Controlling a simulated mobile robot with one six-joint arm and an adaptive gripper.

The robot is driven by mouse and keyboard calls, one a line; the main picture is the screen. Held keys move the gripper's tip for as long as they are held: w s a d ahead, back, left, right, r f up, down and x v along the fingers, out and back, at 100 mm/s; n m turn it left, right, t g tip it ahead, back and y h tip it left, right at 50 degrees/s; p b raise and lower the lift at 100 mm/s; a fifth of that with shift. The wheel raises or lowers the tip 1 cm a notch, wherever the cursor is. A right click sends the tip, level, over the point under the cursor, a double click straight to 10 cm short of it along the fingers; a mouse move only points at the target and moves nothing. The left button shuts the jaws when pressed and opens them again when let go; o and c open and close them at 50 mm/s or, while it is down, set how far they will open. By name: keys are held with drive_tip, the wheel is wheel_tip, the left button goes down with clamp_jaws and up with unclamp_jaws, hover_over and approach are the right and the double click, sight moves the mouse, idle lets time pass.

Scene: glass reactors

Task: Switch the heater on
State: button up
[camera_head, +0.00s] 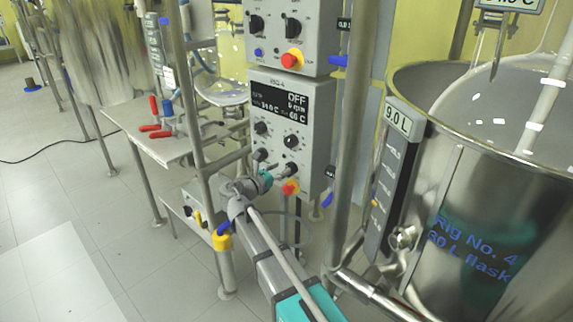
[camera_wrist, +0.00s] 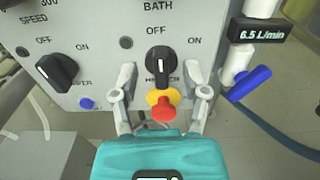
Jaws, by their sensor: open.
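The heater knob (camera_wrist: 158,66) is black, on the grey control box of rig 4 (camera_head: 318,165). In the wrist view its pointer is up, towards the OFF mark (camera_wrist: 154,42); the ON mark (camera_wrist: 193,41) is to the right. My gripper (camera_wrist: 160,76) is open, one finger on each side of the knob's lower part. I see gaps between fingers and knob, though depth is hard to judge. In the head view my gripper (camera_head: 273,174) is at the lower front of the box. The display (camera_head: 279,103) reads OFF, 0 rpm and 66 C.
A red button on a yellow base (camera_wrist: 163,106) sits just below the knob, between my fingers. The stirrer knob (camera_wrist: 57,72) and a small blue button (camera_wrist: 87,103) are to the left. A blue-handled valve (camera_wrist: 248,84) is to the right. A steel vessel (camera_head: 450,210) stands right of the box.

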sight(286, 165)
drive_tip(key=shift+x, duration=2.15)
